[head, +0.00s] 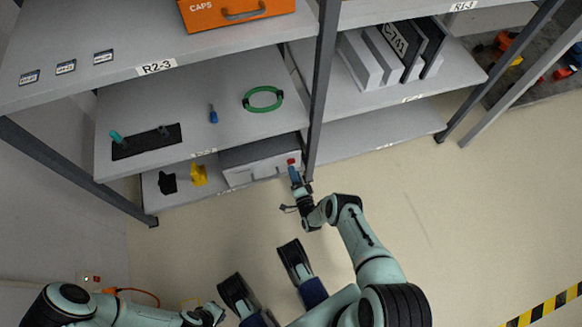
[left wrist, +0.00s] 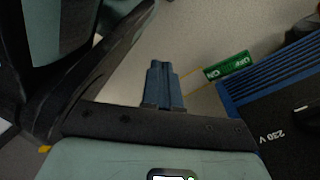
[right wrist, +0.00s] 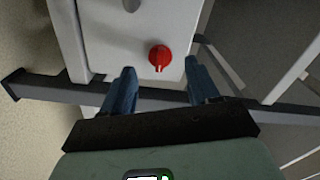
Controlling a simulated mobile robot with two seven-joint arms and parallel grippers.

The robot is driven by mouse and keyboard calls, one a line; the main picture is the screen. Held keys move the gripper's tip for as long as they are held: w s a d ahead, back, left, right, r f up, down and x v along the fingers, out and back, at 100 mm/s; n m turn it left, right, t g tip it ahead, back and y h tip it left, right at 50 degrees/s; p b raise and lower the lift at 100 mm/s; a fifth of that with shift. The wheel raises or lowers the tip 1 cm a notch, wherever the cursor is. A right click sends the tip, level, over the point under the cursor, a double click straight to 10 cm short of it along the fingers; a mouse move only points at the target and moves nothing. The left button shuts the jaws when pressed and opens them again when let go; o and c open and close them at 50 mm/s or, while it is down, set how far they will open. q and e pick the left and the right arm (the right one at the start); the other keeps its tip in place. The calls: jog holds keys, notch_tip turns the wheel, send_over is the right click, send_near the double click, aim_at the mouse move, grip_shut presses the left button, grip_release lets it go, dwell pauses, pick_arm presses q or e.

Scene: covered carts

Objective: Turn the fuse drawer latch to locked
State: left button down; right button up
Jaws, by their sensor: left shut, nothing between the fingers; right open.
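The fuse drawer (head: 262,164) is a pale box on the bottom shelf in the head view. Its red latch knob (head: 291,162) is at the right end of its front. My left gripper (left wrist: 163,68) is shut and empty, low at the left, away from the drawer.
A dark upright post (head: 318,100) stands close right of the drawer. A yellow item (head: 199,174) and a black item (head: 168,183) sit left on the same shelf. The floor in front is mostly clear.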

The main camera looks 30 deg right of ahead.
aim_at(291, 162)
pick_arm(q)
jog(key=shift+g, duration=0.6)
jog(key=shift+s+a+f+b, duration=0.1)
jog(key=shift+s+f+b, duration=0.2)
jog(key=shift+s, duration=0.3)
jog(key=shift+s+a+f+b, duration=0.15)
jog(key=shift+s+f, duration=0.1)
jog(key=shift+s, duration=0.4)
jog(key=shift+s+d+f+b, duration=0.1)
jog(key=shift+s+f+b, duration=0.2)
jog(key=shift+s, duration=0.3)
pick_arm(e)
jog(key=shift+x, duration=2.15)
jog(key=shift+a, duration=0.1)
jog(key=c, duration=1)
jog(key=shift+c, duration=0.2)
jog(key=shift+s+d+f+n, duration=0.1)
jog(key=shift+d+n, duration=0.05)
jog(key=shift+n, duration=4.3)
jog(key=shift+d+f+n, duration=0.1)
jog(key=shift+n, duration=4.35)
